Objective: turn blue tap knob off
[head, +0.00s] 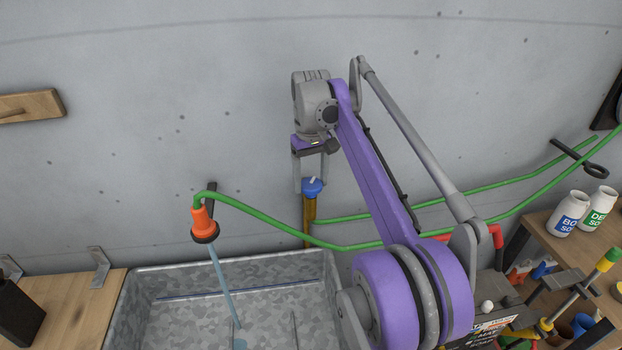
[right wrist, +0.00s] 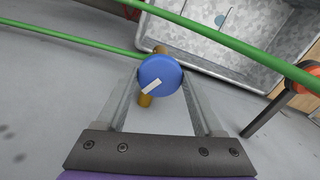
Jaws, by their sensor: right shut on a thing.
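The blue tap knob (head: 313,187) sits on top of a brass pipe (head: 309,215) against the grey wall. In the right wrist view the knob (right wrist: 160,75) is round with a white pointer mark on its face, slanting toward the lower left. My right gripper (head: 310,187) reaches down from above, with one finger on each side of the knob, shut on it. Water runs from the orange hose nozzle (head: 204,224) into the metal sink (head: 143,285). My left gripper is not in view.
A green hose (head: 450,199) runs along the wall from the tap to the nozzle and off to the right. White bottles (head: 568,213) stand on a wooden shelf at the right. A wooden counter (head: 75,297) lies left of the sink.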

